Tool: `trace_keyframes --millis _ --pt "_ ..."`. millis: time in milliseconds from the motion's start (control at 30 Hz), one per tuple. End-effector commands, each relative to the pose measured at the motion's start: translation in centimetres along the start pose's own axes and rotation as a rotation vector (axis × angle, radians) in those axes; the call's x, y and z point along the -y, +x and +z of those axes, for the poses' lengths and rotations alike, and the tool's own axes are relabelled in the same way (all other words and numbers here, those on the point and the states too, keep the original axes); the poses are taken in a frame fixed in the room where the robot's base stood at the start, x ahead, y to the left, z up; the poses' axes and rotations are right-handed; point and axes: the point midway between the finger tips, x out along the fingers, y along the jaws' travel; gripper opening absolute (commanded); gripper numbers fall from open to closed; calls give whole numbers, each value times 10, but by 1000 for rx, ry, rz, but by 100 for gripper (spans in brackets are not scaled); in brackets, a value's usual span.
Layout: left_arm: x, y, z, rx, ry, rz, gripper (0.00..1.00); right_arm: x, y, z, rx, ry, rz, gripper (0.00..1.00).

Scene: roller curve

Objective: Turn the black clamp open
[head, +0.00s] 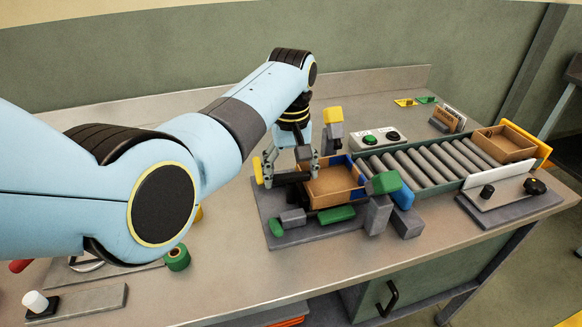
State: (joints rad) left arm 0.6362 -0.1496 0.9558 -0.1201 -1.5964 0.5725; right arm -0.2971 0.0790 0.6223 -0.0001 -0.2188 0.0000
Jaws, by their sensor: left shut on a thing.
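The black clamp (289,178) shows as a dark bar at the left side of the fixture, beside an open brown box (330,201). My left gripper (291,176) points down over the clamp, with a finger on each side, and is shut on it. The fingers and hand cover part of the clamp, so its exact angle is hard to tell. My right gripper is not in view.
The fixture's grey base plate (262,205) carries green and grey blocks close around the box. A roller conveyor (425,166) runs right from it to another box (503,145). A button panel (375,139) stands behind. The front middle of the bench is clear.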

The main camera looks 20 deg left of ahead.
Motion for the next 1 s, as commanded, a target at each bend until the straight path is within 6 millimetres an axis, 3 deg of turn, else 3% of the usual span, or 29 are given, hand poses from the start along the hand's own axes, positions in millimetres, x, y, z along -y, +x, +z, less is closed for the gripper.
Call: trace_keyframes --millis 500,1000 --pt "0 -2 0 1 456 0 45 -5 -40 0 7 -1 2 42" --pt "0 0 0 0 931 0 45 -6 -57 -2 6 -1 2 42"
